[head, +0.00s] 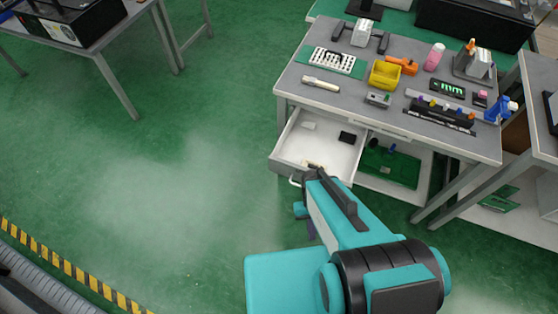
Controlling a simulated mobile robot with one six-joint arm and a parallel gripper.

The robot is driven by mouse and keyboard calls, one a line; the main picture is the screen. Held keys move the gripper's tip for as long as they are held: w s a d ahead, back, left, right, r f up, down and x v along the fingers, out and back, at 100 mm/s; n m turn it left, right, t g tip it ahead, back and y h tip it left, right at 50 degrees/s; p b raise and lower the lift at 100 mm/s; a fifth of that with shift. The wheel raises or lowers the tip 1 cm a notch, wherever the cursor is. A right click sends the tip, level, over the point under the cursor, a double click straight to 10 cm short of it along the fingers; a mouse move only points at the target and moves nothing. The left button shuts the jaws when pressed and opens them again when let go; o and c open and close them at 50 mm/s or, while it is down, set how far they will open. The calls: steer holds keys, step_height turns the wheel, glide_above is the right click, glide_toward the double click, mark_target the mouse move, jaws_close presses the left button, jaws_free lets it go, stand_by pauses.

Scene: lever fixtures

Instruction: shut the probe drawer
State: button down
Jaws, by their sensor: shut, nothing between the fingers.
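The probe drawer (328,153) stands pulled out under the left part of the grey workbench, its white inside showing. It holds a small black block, a pale item and a small item near its front. A pale curved handle (294,181) shows at the front left. My teal arm reaches up from the lower right and hides the right part of the drawer's front. My gripper (301,210) is shut and empty, just in front of the drawer near the handle. Its fingertips are small and partly hidden, so I cannot tell whether it touches the drawer.
The workbench top (330,107) carries a yellow bin (384,75), a probe rack (440,112) and several tools. A green board (390,167) lies on the shelf right of the drawer. Open green floor (150,150) lies to the left.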

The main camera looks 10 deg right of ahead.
step_height(320, 180, up, 5)
steer(key=p, duration=0.4)
steer(key=shift+w, duration=0.1)
steer(key=shift+d, duration=0.1)
